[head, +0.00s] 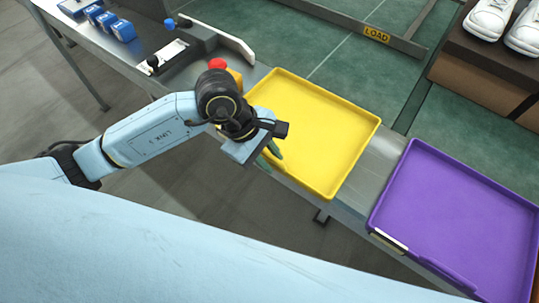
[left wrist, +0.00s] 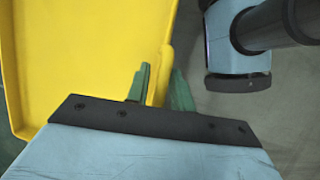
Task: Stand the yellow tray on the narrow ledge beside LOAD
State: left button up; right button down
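The yellow tray (head: 325,125) lies flat across the grey metal bench in the head view, open side up; it fills the left of the left wrist view (left wrist: 75,55). My left gripper (head: 268,157) is at the tray's near left edge. Its green fingers (left wrist: 160,90) stand on either side of the tray's rim, one inside and one outside. I cannot tell whether they press on it. A yellow LOAD label (head: 376,34) is on a narrow grey bar (head: 340,18) beyond the bench. My right gripper is not in view.
A purple tray (head: 455,220) lies on the bench to the right of the yellow one. White shoes (head: 490,17) sit on a brown stand (head: 480,75) at the upper right. A red knob (head: 217,64) and blue blocks (head: 108,22) are at the left. Green floor lies between bench and bar.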

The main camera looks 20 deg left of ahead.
pick_arm(q)
jog(key=shift+o, duration=0.6)
